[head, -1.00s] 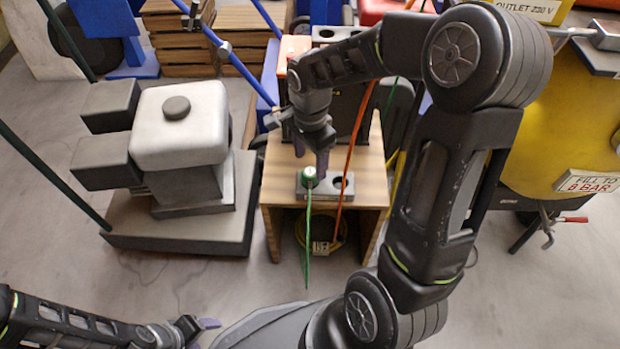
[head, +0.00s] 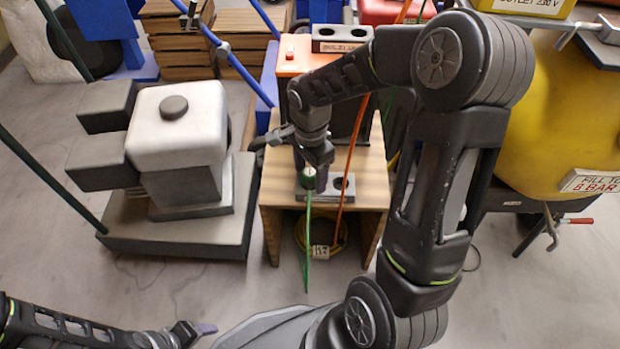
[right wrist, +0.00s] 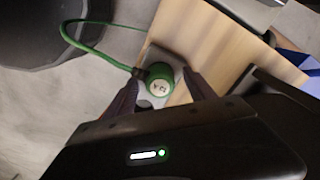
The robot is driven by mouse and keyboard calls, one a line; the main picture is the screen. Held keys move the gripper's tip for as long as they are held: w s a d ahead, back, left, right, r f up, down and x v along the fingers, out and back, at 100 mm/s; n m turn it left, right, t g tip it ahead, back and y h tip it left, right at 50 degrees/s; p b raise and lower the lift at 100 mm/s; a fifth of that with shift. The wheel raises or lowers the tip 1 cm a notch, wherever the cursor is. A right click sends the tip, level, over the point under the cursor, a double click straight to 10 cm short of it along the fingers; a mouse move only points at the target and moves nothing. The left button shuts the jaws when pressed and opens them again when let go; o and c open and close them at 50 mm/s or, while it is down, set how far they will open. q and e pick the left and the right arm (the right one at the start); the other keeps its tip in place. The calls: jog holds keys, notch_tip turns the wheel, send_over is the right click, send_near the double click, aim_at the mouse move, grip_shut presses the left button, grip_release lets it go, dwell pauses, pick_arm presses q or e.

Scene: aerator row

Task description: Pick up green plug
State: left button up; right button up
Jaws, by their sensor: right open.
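The green plug (head: 308,178) stands in the left part of a grey socket block (head: 342,190) on a small wooden table (head: 272,192). Its green cable hangs down over the table's front edge. My right gripper (head: 312,176) is at the plug, its fingers around it from above. In the right wrist view the plug (right wrist: 159,84), with a pale marked top, lies between the two open fingers (right wrist: 160,88); contact cannot be told. My left gripper (head: 200,329) is low at the left, away from the table; its jaws are not clear.
An orange cable (head: 349,165) runs past the right of the plug. An orange-topped box (head: 296,58) with a labelled block stands behind. A grey and white machine (head: 180,130) is at the left, a yellow tank (head: 550,130) at the right.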

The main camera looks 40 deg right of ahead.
grip_shut()
dwell(0.8)
